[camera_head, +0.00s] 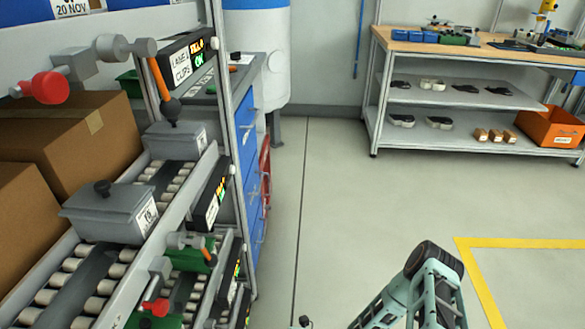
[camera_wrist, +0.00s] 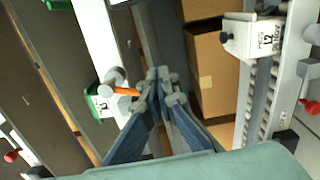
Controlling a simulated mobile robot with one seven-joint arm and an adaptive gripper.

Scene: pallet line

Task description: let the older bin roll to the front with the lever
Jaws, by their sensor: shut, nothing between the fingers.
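Two grey lidded bins, the nearer (camera_head: 108,212) and the farther (camera_head: 178,139), sit one behind the other on a roller lane at the left in the head view. A lever with a red knob (camera_head: 50,87) and an orange handle (camera_head: 159,78) crosses above the lane. In the wrist view my gripper (camera_wrist: 160,78) is shut with its fingertips together and empty. An orange handle (camera_wrist: 126,92) is just left of the fingertips; I cannot tell if they touch. A pale labelled bin (camera_wrist: 255,40) is at upper right.
Cardboard boxes (camera_head: 70,140) stand beside the lane. Another lever with a red knob (camera_head: 155,306) and green bins are lower on the rack. A workbench (camera_head: 420,45) stands at the back right. The floor (camera_head: 340,190) between is clear.

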